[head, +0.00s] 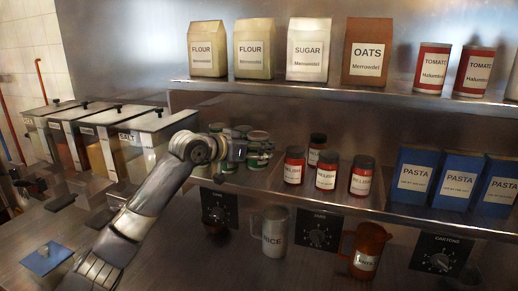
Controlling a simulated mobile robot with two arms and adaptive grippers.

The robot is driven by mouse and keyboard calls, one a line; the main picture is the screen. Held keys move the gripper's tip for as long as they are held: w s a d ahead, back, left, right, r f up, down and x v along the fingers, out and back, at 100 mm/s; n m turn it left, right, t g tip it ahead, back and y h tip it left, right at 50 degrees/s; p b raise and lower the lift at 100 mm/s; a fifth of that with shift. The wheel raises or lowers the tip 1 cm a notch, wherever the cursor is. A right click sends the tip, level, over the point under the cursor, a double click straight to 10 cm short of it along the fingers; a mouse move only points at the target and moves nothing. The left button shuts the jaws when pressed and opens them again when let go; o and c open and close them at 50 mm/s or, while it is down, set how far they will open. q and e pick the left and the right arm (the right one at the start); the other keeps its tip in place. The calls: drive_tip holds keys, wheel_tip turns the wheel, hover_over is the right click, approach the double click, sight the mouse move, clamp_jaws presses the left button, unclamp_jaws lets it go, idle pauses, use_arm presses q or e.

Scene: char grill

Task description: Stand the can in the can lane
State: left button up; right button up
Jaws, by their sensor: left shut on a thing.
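My left gripper (240,152) reaches in from the left to the left end of the lower shelf. It is shut on a can (237,147), which is mostly hidden by the gripper and wrist. The can lane is the left section of the lower shelf, above a small dark placard (219,208) whose wording is hard to read. Other green-and-white cans (259,142) stand there, right beside and behind the gripper. The held can looks upright, at about shelf level; I cannot tell whether it touches the shelf. My right gripper is not in view.
Red-labelled relish jars (326,170) stand right of the cans, then blue pasta boxes (462,180). The upper shelf (280,86) overhangs with flour, sugar, oats and tomato cans. Bins (140,140) stand at left.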

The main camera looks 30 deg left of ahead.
use_arm(q)
drive_tip(key=shift+w+a+r, duration=0.1)
drive_tip(key=shift+w+a, duration=0.25)
drive_tip(key=shift+w, duration=0.5)
drive_tip(key=shift+w+a+f+p, duration=0.1)
drive_tip(key=shift+w+f+p, duration=0.1)
drive_tip(key=shift+p, duration=0.1)
wheel_tip(320, 180, down, 3)
drive_tip(key=shift+r+p, duration=0.15)
drive_tip(key=shift+p, duration=0.6)
drive_tip(key=shift+s+f, duration=0.1)
drive_tip(key=shift+f, duration=0.25)
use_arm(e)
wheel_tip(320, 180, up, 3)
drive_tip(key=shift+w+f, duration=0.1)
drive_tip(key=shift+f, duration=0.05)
use_arm(q)
drive_tip(key=shift+f, duration=0.1)
drive_tip(key=o, duration=1.3)
drive_tip(key=shift+c, duration=0.2)
